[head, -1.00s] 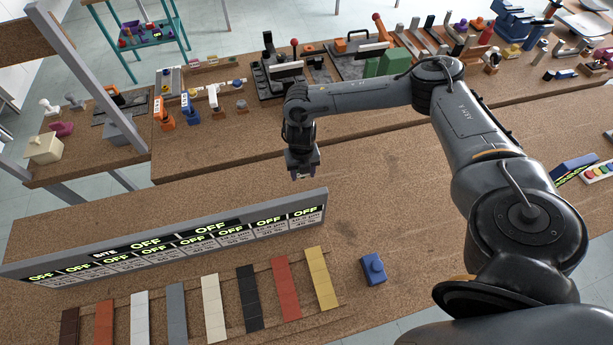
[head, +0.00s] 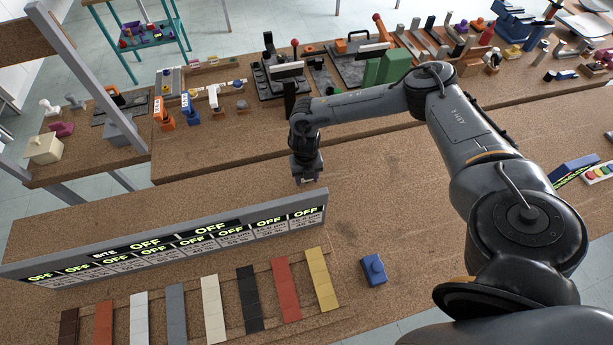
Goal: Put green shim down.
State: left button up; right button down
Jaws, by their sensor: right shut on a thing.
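My right gripper (head: 307,180) points down just behind the display strip, low over the brown bench (head: 400,190). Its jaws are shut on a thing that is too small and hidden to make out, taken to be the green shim. No green shows between the fingertips. I cannot tell whether the held thing touches the bench. My left gripper is not in view.
The grey display strip (head: 180,238) with several OFF panels stands close in front of the gripper. Several coloured strips lie before it, with a blue block (head: 373,269) to their right. Green blocks (head: 388,68) stand on the back bench. The bench right of the gripper is clear.

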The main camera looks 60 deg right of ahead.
jog(key=shift+f, duration=0.2)
jog(key=shift+c, duration=2.4)
grip_release()
jog(key=shift+r, duration=0.1)
jog(key=shift+r, duration=0.1)
notch_tip(320, 180, up, 12)
jog(key=shift+p, duration=0.4)
jog(key=shift+r, duration=0.1)
